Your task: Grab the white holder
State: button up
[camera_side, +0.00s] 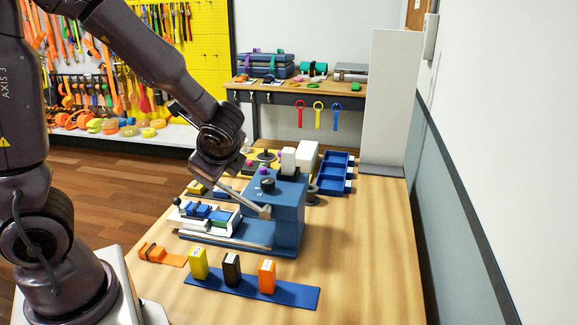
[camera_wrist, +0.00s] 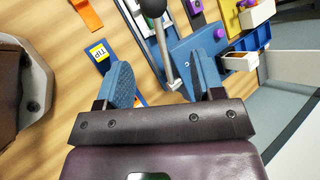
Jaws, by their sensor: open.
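My gripper (camera_wrist: 160,62) is open, with its two blue fingers apart in the wrist view. Nothing is clearly held between them; a metal lever with a black knob shows beyond the gap. More than one white piece could be the white holder. An upright white block (camera_side: 289,161) and a larger white box (camera_side: 307,157) stand behind the blue machine in the side view. In the wrist view, a white box (camera_wrist: 258,14) lies at the upper right and a smaller white piece (camera_wrist: 240,63) sits beyond the right finger. In the side view, my fingers cannot be made out.
The blue machine (camera_side: 288,215) with its lever stands mid-table. A white tray with coloured blocks (camera_side: 205,217) is left of it. Yellow, black and orange blocks stand on a blue strip (camera_side: 301,295) in front. A blue compartment tray (camera_side: 336,174) is behind. The table's right side is clear.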

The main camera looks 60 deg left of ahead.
jog(key=w+f+m+t+y, duration=0.2)
jog(key=w+f+m+t, duration=0.15)
jog(key=w+m, duration=0.55)
jog(key=m+t+h, duration=0.1)
jog(key=m+t, duration=0.4)
jog(key=m, duration=0.2)
send_near(287, 154)
jog(key=x, duration=0.6)
jog(key=shift+w+a, duration=0.2)
jog(key=shift+w, duration=0.15)
jog(key=shift+g, duration=0.25)
jog(key=shift+x, duration=2.75)
jog(key=shift+s+f, duration=0.1)
jog(key=shift+f, duration=0.05)
jog(key=shift+c, duration=0.3)
jog(key=c, duration=1)
